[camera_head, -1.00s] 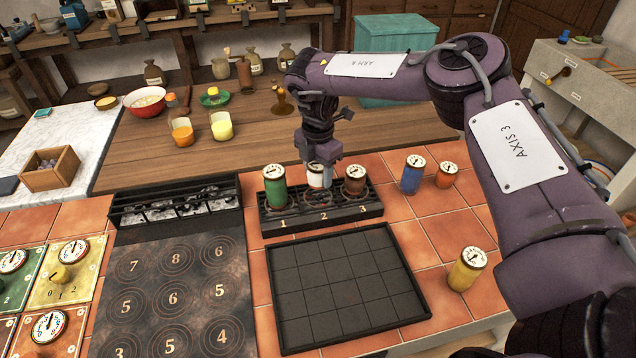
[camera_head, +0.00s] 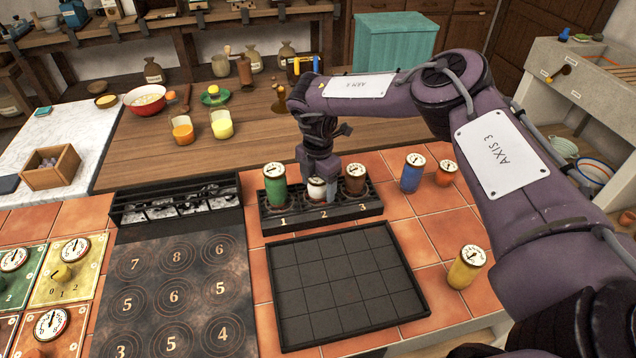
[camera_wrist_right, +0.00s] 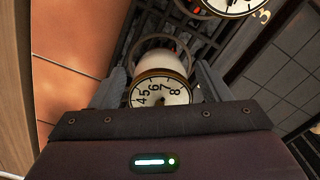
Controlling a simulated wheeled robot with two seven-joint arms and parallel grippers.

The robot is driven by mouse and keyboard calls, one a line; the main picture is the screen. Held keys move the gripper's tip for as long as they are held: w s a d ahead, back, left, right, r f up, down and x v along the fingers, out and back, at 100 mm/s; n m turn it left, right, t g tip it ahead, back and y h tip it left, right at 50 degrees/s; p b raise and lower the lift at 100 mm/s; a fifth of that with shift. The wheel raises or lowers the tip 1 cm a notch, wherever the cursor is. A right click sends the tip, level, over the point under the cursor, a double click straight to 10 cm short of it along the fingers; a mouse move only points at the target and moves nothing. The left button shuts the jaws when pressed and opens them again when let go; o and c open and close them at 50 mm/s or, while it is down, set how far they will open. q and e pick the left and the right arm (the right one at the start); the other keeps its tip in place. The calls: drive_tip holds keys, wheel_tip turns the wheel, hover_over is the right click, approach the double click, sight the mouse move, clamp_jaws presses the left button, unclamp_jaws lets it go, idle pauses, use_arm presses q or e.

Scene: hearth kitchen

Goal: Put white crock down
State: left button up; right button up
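The white crock (camera_head: 317,190) with a dial lid sits upright in the middle place, marked 2, of the black rack (camera_head: 350,214). A green crock (camera_head: 275,188) is at 1 and a brown crock (camera_head: 355,182) at 3. My right gripper (camera_head: 318,180) points down over the white crock and hides part of it. In the right wrist view its two fingers (camera_wrist_right: 160,82) stand on either side of the white crock's dial lid (camera_wrist_right: 161,93), with narrow gaps showing; it looks open around it. My left gripper is not in view.
Blue (camera_head: 412,172), small orange (camera_head: 446,173) and yellow (camera_head: 466,267) crocks stand on the tiles at right. An empty black gridded tray (camera_head: 420,300) lies in front of the rack. A numbered dark board (camera_head: 170,290) is at left.

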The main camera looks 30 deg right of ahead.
wheel_tip(320, 180, up, 12)
drive_tip(key=shift+r+b, duration=0.2)
drive_tip(key=shift+b, duration=0.7)
drive_tip(key=shift+s+a+f, duration=0.1)
drive_tip(key=shift+f, duration=0.05)
